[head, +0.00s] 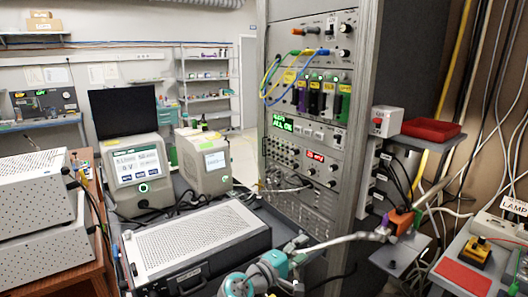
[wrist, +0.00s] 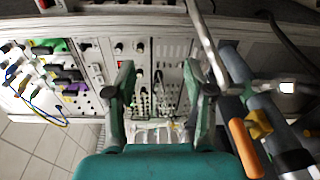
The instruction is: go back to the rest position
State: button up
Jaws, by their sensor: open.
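My gripper (wrist: 158,75) is open in the wrist view. Its two dark green fingers stand well apart, with nothing between them. Behind the gap is the face of the electronics rack (wrist: 168,55), with its small knobs and sockets. In the head view, teal and grey parts of my arm show at the bottom centre, in front of the tall grey rack (head: 368,80) and to the right of the perforated metal case (head: 200,240). I cannot make out the fingertips there.
A bent metal pipe (head: 345,240) runs right from near my arm toward an orange block (head: 401,220). A red tray (head: 431,129) sits on a shelf at the right, amid hanging cables. Two meters (head: 138,170) stand left.

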jog(key=s+d+f+n+t+y, duration=0.1)
jog(key=s+d+f+y, duration=0.3)
jog(key=f, duration=0.5)
jog(key=s+d+f+n+y, duration=0.1)
jog(key=s+f, duration=0.4)
jog(key=f, duration=0.4)
jog(key=s+d+f+y, duration=0.1)
jog(key=s+f+y, duration=0.2)
jog(key=s+f, duration=0.35)
jog(key=s+d+f+y, duration=0.15)
jog(key=s+f, duration=0.25)
jog(key=s, duration=0.6)
jog(key=s+r+m+y, duration=0.2)
jog(key=s+m+y, duration=0.25)
jog(key=s, duration=1.55)
jog(key=s+r+m+t, duration=0.2)
jog(key=s+r+m, duration=0.4)
jog(key=s+r, duration=0.7)
jog(key=shift+s+d+r+m+h, duration=0.15)
jog(key=shift+d+r+m+h, duration=0.25)
jog(key=shift+r, duration=0.5)
